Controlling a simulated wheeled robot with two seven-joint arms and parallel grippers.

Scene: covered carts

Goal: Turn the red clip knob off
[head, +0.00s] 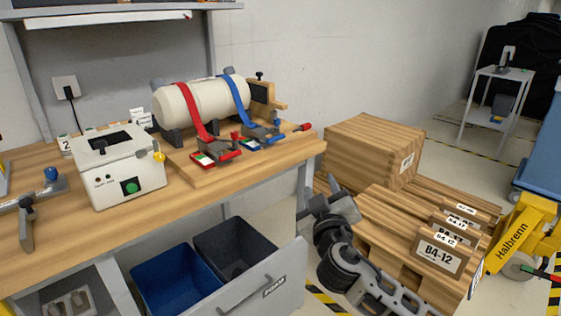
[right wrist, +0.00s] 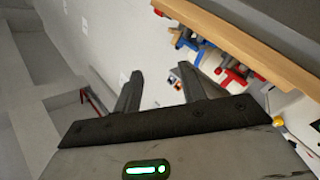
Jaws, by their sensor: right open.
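The red strap (head: 193,107) runs over a cream cylinder (head: 178,108) down to a metal clip (head: 211,148) on the wooden board. A red knob (head: 229,156) sticks out at the front of this clip. The clip's red part also shows in the right wrist view (right wrist: 232,76), beyond the fingers and to the right. My right gripper (head: 343,194) is beyond the bench's right end, lower than the bench top and well apart from the clip. Its two fingers are apart, with nothing between them (right wrist: 158,84). My left gripper is not in view.
A blue strap (head: 235,92) and its blue-knobbed clip (head: 258,135) sit right of the red one. A red-tipped handle (head: 303,127) is near the bench's right edge. A white box (head: 117,170) stands left.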

